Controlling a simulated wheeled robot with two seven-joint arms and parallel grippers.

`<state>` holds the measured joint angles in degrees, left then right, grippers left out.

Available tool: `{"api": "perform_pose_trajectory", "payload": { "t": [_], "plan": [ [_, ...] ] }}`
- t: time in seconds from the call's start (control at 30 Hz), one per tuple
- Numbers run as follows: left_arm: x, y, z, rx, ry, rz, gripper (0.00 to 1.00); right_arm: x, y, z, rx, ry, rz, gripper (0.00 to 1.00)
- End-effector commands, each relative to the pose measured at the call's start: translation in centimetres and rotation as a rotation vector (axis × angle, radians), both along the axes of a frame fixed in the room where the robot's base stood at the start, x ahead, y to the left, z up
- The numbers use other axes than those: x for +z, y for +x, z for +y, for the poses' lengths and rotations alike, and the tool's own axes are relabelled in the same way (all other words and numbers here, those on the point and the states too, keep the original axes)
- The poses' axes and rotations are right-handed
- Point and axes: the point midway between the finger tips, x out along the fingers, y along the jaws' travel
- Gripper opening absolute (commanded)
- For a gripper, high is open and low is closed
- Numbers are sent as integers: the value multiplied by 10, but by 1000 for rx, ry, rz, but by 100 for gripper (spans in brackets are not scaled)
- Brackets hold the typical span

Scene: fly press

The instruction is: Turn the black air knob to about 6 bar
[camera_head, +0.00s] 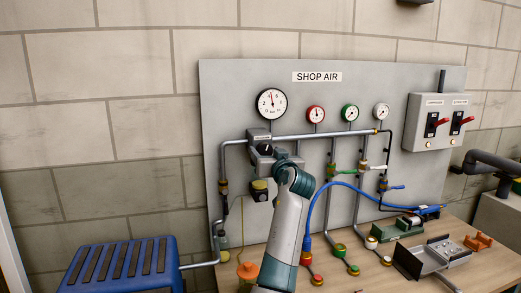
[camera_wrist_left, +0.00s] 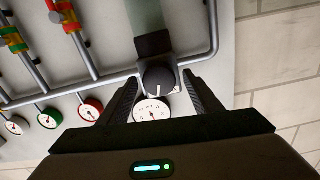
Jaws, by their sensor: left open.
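The black air knob (camera_wrist_left: 158,80) is in the left wrist view below a dark block. It has a white pointer mark on its lower right rim. My left gripper (camera_wrist_left: 160,82) is open, with one finger on each side of the knob in that view and visible gaps between. In the head view the gripper (camera_head: 262,152) is at the board below the grey regulator box (camera_head: 258,133), and my arm and gripper hide most of the knob. The large black-rimmed gauge (camera_head: 271,103) hangs above, its needle pointing nearly straight up; the exact reading is too small to tell.
Small red (camera_head: 315,114), green (camera_head: 350,113) and white (camera_head: 381,111) gauges sit right of the large one, above grey pipes. A switch box (camera_head: 437,122) is farther right. A blue hose (camera_head: 345,186), a metal tray (camera_head: 436,258) and a blue slatted unit (camera_head: 120,262) stand lower.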

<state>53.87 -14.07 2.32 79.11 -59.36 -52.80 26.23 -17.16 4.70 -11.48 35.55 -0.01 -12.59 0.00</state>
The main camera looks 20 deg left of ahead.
Motion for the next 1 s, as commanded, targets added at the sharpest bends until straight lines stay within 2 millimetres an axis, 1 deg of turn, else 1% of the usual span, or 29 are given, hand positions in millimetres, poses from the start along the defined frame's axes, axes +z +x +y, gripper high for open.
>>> {"api": "perform_pose_trajectory", "payload": {
  "t": [0.2, 0.47, 0.5, 0.57, 0.6, 0.63, 1.0],
  "plan": [
    [0, 0, -3, 0, -1, 1, 58, 0, 0, 5, -2, 5, 1, 58],
    [0, 0, -3, 0, -1, 1, 58, 0, -2, 4, -2, 4, 3, 58],
    [0, 0, -3, 0, -1, 1, 49, 0, -2, 3, -2, 3, 3, 58],
    [0, 0, -3, 0, -1, 1, 35, 0, -2, 2, -1, 2, 4, 58],
    [0, 0, -3, 0, -1, 1, 25, 0, -2, 2, -1, 1, 3, 58],
    [0, 0, -3, 0, -1, 1, 18, 0, -2, 1, -1, 1, 3, 58],
    [0, 0, -3, 0, 23, 16, 17, 0, -2, 0, -1, 0, 3, 58]
  ]
}}
